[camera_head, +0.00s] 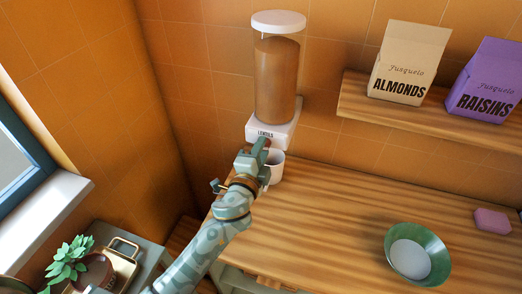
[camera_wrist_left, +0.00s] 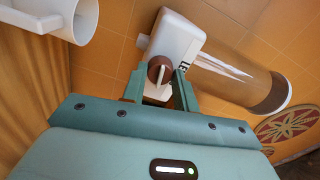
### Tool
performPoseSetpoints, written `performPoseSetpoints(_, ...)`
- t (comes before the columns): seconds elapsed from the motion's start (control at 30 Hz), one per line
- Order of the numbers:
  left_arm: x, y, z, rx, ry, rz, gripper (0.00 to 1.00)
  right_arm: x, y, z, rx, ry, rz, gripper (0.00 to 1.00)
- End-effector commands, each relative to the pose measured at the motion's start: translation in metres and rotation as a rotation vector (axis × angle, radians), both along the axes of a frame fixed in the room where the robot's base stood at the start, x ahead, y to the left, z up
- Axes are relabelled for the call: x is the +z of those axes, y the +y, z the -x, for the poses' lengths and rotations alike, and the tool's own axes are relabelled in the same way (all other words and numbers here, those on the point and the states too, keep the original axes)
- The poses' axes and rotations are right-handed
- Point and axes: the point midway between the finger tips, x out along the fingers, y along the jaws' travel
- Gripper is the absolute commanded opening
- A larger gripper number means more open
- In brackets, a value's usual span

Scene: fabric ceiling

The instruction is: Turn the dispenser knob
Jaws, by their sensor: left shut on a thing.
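The dispenser (camera_head: 276,80) is a clear cylinder of brown contents with a white lid and a white base labelled LENTILS, against the tiled wall. In the left wrist view its white base (camera_wrist_left: 176,40) and cylinder (camera_wrist_left: 235,80) lie tilted. A round brown knob (camera_wrist_left: 160,70) with a pale bar sits on the base. My left gripper (camera_head: 262,148) is at the front of the base; in the wrist view its fingers (camera_wrist_left: 160,88) are closed around the knob. The gripper hides the knob in the head view. My right gripper is not in view.
A white cup (camera_head: 275,168) stands under the dispenser, close beside my left gripper. A green bowl (camera_head: 418,255) and pink block (camera_head: 491,220) are on the wooden counter (camera_head: 330,220). A shelf (camera_head: 430,119) holds bags of almonds (camera_head: 409,62) and raisins (camera_head: 487,80). The middle counter is clear.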

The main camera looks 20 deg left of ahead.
Motion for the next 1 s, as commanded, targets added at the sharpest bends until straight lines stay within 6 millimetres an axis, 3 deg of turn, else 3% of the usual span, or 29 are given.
performPoseSetpoints(0.2,0.000,-0.001,0.000,-0.002,0.000,0.002,0.06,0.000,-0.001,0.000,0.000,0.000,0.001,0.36)
performPoseSetpoints(0.23,0.000,-0.001,0.000,-0.002,0.000,0.002,0.32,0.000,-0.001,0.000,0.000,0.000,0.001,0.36)
performPoseSetpoints(0.3,0.000,-0.001,0.000,-0.002,0.000,0.002,0.51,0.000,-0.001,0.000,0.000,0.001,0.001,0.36)
performPoseSetpoints(0.67,-0.001,0.000,0.005,0.000,0.002,0.002,0.51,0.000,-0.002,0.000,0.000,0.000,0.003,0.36)
performPoseSetpoints(0.83,-0.002,0.001,0.034,-0.001,0.003,0.004,0.51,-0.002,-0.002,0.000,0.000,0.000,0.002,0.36)
performPoseSetpoints(1.0,-0.004,0.002,0.082,-0.001,0.004,0.005,0.51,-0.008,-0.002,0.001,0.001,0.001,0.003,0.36)
